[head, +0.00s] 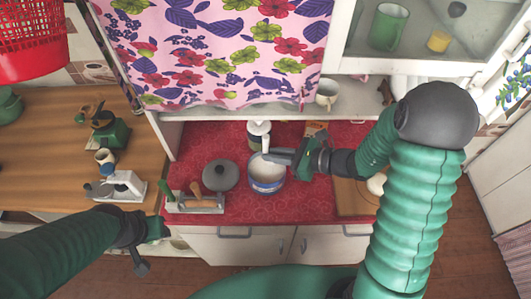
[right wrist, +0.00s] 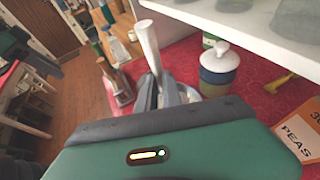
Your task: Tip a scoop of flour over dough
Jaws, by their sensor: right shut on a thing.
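My right gripper (head: 277,158) is at the blue-and-white flour tub (head: 267,186) on the red counter. It is shut on a scoop with a pale handle (head: 265,143). In the right wrist view the handle (right wrist: 147,42) stands up from between the grey fingers (right wrist: 168,92). The scoop's bowl is hidden, so I cannot tell what it carries. The pale dough (head: 376,184) lies on a wooden board (head: 348,198) to the right, partly behind my right arm. My left gripper (head: 154,230) is at the counter's front left; its jaws are unclear.
A grey lid (head: 220,175) and a rack with handled tools (head: 195,206) are left of the tub. A lidded jar (head: 258,134) stands behind it; it also shows in the right wrist view (right wrist: 218,68). An orange peas box (right wrist: 300,130) is close by. A shelf (head: 225,113) overhangs the back.

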